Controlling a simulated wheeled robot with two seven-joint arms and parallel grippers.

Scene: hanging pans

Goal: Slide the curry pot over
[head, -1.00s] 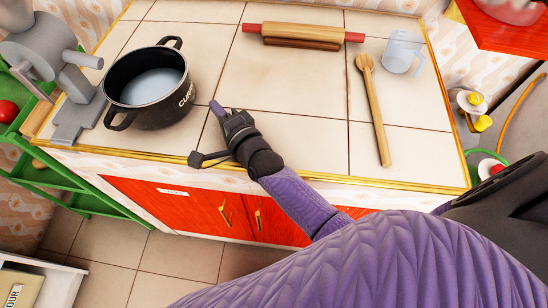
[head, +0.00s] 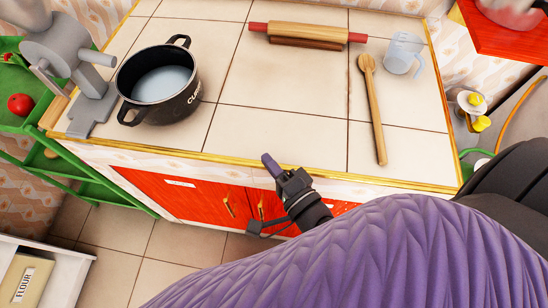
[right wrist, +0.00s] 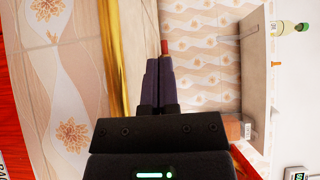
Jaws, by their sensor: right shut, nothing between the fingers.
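The black curry pot (head: 178,103), with two side handles and pale liquid inside, stands upright on the tiled counter (head: 285,90) at the left in the head view. My right gripper (head: 267,160) is shut and empty. It is at the counter's front edge, to the right of the pot and nearer to me, clear of it. In the right wrist view its shut fingers (right wrist: 160,72) point up the picture beside the gold counter edge, and the pot does not show there. My left gripper is not in view.
A grey metal appliance (head: 70,60) stands close left of the pot. A rolling pin (head: 305,35), a wooden spoon (head: 373,110) and a clear measuring cup (head: 403,54) lie or stand farther right. The counter's middle, right of the pot, is clear.

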